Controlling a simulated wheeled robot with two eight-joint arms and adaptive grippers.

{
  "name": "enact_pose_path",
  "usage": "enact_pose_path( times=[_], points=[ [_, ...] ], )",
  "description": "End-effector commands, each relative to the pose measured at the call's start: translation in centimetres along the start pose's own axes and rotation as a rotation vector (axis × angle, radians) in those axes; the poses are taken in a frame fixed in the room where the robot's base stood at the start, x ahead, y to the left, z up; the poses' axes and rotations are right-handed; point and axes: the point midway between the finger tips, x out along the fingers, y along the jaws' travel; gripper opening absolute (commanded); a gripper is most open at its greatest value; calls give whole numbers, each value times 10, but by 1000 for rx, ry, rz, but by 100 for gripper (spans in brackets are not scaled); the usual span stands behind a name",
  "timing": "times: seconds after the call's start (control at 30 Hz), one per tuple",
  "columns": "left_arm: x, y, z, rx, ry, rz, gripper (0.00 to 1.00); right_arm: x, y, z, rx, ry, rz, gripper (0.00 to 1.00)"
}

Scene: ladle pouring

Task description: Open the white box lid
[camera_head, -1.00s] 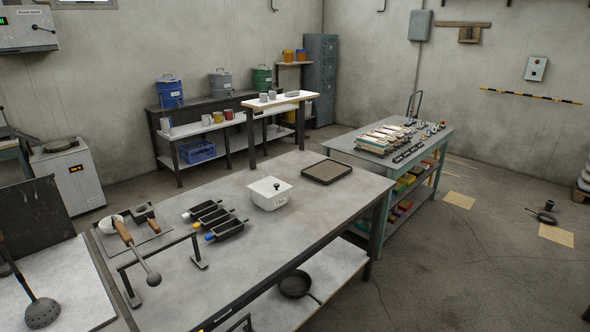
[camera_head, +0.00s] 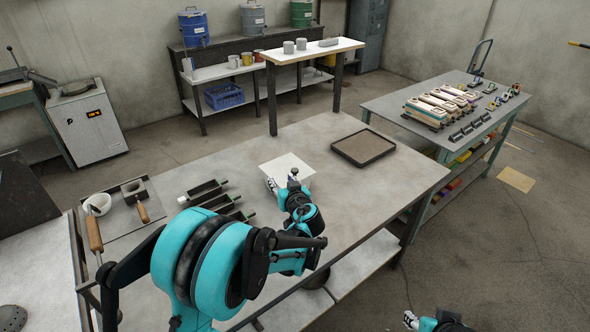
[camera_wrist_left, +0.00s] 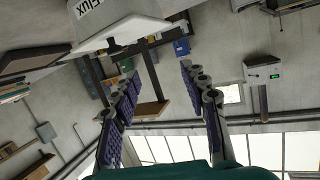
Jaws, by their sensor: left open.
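The white box (camera_head: 285,162) stands on the large grey table, partly hidden behind my left arm. In the left wrist view the box appears inverted at the top, with a "Flux" label, and its white lid (camera_wrist_left: 140,30) is on it. The lid's dark knob (camera_wrist_left: 113,47) shows there, beyond the left-hand finger and not between the fingers. My left gripper (camera_head: 283,183) is at the near side of the box; in the left wrist view it (camera_wrist_left: 160,72) is open and empty. My right gripper (camera_head: 411,319) shows only partly at the bottom edge; its jaws are unclear.
A dark tray (camera_head: 363,148) lies on the table right of the box. Dark ingot moulds (camera_head: 208,194) lie to its left, near a wooden-handled ladle (camera_head: 94,232). A side table (camera_head: 400,105) with moulds stands at the right. The table between box and tray is mostly clear.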

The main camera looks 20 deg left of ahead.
Motion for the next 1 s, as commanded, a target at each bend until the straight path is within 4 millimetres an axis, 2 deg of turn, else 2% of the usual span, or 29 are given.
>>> enact_pose_path(
  times=[0.03,0.1,0.2,0.33,0.57,0.8,1.0],
  points=[
    [13,16,5,-14,47,2,44,-2,0,-1,0,0,0,40],
    [26,34,11,-38,114,9,44,-3,0,-2,0,0,0,40],
    [38,55,23,-65,192,23,44,-4,0,-3,0,0,0,40],
    [44,72,34,-88,255,44,44,-5,0,-4,0,0,0,40],
    [58,78,38,-99,285,52,44,-2,0,-2,0,0,0,40],
    [96,79,28,-99,284,51,44,7,0,5,0,0,0,40],
    [118,80,21,-98,284,52,44,12,0,8,0,0,0,40]
  ],
)
